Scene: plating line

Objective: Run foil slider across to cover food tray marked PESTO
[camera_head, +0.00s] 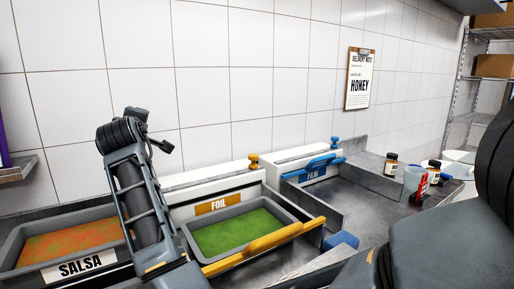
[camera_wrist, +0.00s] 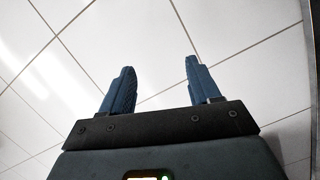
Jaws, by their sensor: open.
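The foil dispenser, a white box with an orange FOIL label (camera_head: 218,204), stands against the wall in the head view. A yellow knob (camera_head: 253,161) sits at the right end of its top. A yellow bar (camera_head: 262,243) runs along the front edge of a grey tray (camera_head: 186,232) of green food; which yellow part is the slider I cannot tell. No PESTO lettering is readable. The green food is uncovered. My gripper (camera_wrist: 158,75) shows in the wrist view with its two blue fingers apart and nothing between them, facing the white tiles. It touches neither tray nor foil parts.
A tray marked SALSA (camera_head: 81,269) with orange food is at the left, partly behind my arm. A film dispenser (camera_head: 310,172) with blue parts stands right of the foil. Jars (camera_head: 391,163) and a cup (camera_head: 414,178) are farther right.

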